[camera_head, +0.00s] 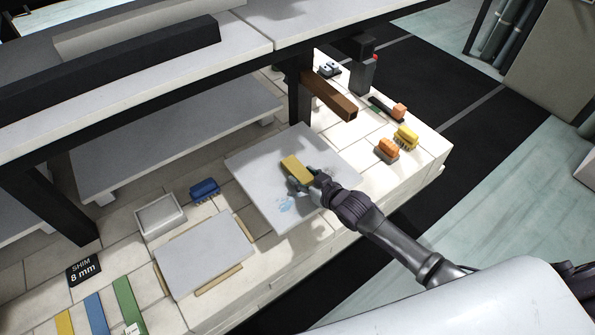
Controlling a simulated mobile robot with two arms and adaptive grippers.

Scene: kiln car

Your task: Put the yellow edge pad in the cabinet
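The yellow edge pad (296,168) is a small yellow block over the large grey board in the middle of the head view. My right gripper (303,184) reaches in from the lower right and is at the pad's near end. The pad covers part of the fingers, and the gripper looks shut on it. Whether the pad also touches the board is hard to tell. My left gripper is not in view. No cabinet can be clearly made out.
The grey board (257,170) has blue smudges. Orange (388,148) and yellow (406,136) brushes lie right; a blue brush (204,189) and white tray (160,216) lie left. A shelf deck (240,40) overhangs the back.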

